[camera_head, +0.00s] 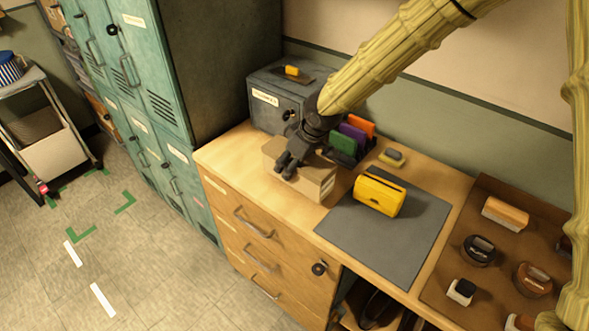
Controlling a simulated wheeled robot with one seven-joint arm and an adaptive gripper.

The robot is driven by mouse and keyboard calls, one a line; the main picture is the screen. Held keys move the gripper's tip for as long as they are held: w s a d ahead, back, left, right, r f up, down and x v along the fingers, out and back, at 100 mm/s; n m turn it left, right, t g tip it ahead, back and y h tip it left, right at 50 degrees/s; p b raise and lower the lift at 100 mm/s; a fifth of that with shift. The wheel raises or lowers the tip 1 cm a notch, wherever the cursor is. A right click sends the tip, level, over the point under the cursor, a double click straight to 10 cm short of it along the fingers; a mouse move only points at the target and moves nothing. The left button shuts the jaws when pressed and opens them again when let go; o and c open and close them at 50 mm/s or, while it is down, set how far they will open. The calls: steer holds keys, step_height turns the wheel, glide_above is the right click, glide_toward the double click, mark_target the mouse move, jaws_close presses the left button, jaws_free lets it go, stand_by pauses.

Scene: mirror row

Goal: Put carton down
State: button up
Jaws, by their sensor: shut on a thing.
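The carton (313,187) is a plain brown box on the left part of the wooden counter (228,158). It looks upright and seems to rest on the counter or just above it; I cannot tell which. My gripper (287,168) reaches down from the upper right and is shut on the carton's near upper side. My gripper and wrist cover part of the carton's top.
A grey box (267,118) and a rack of coloured folders (352,138) stand behind the carton. Green lockers (165,110) stand left. The counter's front edge is close.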

mark_target(307, 162)
step_height(307, 162, down, 3)
steer(key=shift+p, duration=0.35)
steer(key=o, duration=1.3)
steer(key=shift+s, duration=0.1)
steer(key=b+v, duration=0.1)
steer(key=v, duration=1.1)
steer(key=shift+b, duration=0.4)
